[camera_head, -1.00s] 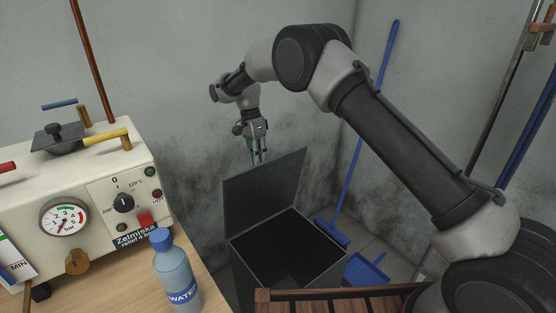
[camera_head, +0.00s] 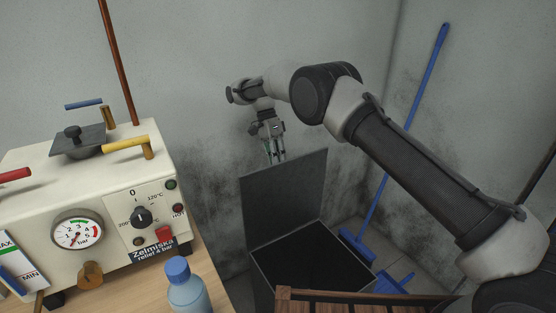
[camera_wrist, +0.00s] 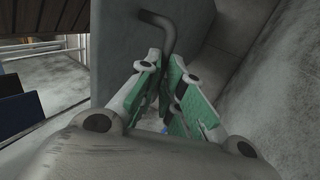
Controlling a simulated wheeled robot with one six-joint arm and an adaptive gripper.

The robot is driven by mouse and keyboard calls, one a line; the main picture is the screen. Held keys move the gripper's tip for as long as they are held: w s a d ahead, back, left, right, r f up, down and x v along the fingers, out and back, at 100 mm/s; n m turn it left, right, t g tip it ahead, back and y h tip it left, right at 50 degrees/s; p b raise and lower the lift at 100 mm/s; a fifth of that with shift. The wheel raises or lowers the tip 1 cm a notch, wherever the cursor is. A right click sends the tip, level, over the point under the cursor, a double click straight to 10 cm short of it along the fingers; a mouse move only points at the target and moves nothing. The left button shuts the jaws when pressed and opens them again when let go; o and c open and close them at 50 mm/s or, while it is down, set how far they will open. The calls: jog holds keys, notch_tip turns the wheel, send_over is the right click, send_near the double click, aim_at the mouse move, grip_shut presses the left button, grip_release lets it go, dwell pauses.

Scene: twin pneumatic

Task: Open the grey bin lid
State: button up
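The grey bin (camera_head: 262,293) stands on the floor with its dark inside showing. Its grey lid (camera_head: 283,193) is raised, nearly upright, along the far side of the opening. My gripper (camera_head: 276,157) points down at the lid's top edge, on its far side, and the lid hides part of the fingertips. In the wrist view, my gripper's green-padded fingers (camera_wrist: 165,75) are a little apart. A dark bent bar, the lid's handle (camera_wrist: 167,28), runs from the flat grey lid (camera_wrist: 118,40) between them. I cannot tell whether the fingers press on it.
A wooden table at left holds a cream machine (camera_head: 90,215) and a blue-capped water bottle (camera_head: 187,289). A blue broom (camera_head: 407,125) and blue dustpan (camera_head: 395,283) are right of the bin. Grey walls close in behind. A wooden slatted edge (camera_head: 360,293) is in front.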

jog(key=o, duration=0.3)
jog(key=shift+s+d+f, duration=0.1)
jog(key=shift+s+f, duration=0.05)
jog(key=shift+f, duration=0.45)
jog(key=shift+s+f, duration=0.1)
jog(key=shift+f, duration=0.5)
jog(key=shift+o, duration=0.9)
jog(key=shift+r, duration=0.2)
jog(key=shift+r, duration=0.1)
notch_tip(320, 180, up, 10)
